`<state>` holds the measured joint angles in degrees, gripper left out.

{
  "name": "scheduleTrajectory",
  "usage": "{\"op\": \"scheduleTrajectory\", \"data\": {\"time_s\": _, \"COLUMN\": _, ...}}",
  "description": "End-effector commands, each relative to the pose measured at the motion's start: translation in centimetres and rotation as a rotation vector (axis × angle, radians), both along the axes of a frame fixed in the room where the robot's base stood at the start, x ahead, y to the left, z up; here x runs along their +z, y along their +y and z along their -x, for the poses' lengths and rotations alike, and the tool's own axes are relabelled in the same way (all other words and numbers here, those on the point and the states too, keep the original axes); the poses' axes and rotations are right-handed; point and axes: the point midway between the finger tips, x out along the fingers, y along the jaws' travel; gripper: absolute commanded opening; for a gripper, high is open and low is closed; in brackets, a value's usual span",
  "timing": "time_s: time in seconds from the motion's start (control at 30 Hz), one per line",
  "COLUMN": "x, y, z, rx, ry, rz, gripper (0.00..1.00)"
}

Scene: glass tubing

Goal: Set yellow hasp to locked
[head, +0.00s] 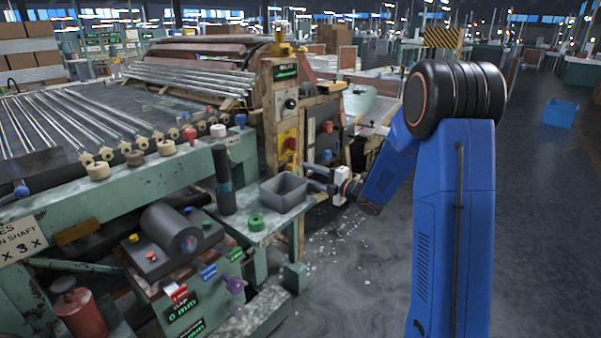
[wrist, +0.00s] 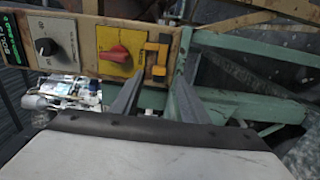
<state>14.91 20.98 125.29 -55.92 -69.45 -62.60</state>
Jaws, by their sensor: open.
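The yellow hasp (wrist: 158,55) is a small orange-yellow bracket on the wooden panel, just right of the yellow plate (wrist: 120,48) with a red rotary switch (wrist: 118,54). Its set position is too small to tell. In the head view, the red switch (head: 291,144) shows on its yellow plate, but I cannot make out the hasp clearly. My gripper (wrist: 158,90) is open, with nothing between its fingers. The fingers point toward the panel and appear below the hasp in the wrist view. In the head view, my gripper (head: 316,178) is low beside the panel.
A dial (wrist: 46,47) sits left of the yellow plate. Green frame bars (wrist: 235,46) cross the right of the wrist view. In the head view, a grey bin (head: 283,193) and green ring (head: 256,223) sit on the ledge near my gripper. Open floor (head: 355,270) lies right.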

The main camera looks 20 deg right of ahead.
Motion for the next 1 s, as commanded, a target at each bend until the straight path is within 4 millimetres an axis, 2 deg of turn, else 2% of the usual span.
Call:
{"op": "scheduleTrajectory", "data": {"time_s": 0.3, "x": 0.0, "y": -4.0, "z": 5.2, "rx": -0.005, "ry": 0.000, "rz": 0.000, "gripper": 0.41}}
{"op": "scheduleTrajectory", "data": {"time_s": 0.5, "x": 0.0, "y": -5.6, "z": 7.5, "rx": -0.003, "ry": -0.001, "rz": 0.001, "gripper": 0.41}}
{"op": "scheduleTrajectory", "data": {"time_s": 0.7, "x": 0.0, "y": -6.3, "z": 8.6, "rx": -0.002, "ry": 0.000, "rz": 0.000, "gripper": 0.41}}
{"op": "scheduleTrajectory", "data": {"time_s": 1.0, "x": 0.0, "y": -6.4, "z": 8.7, "rx": -0.001, "ry": 0.000, "rz": 0.000, "gripper": 0.41}}
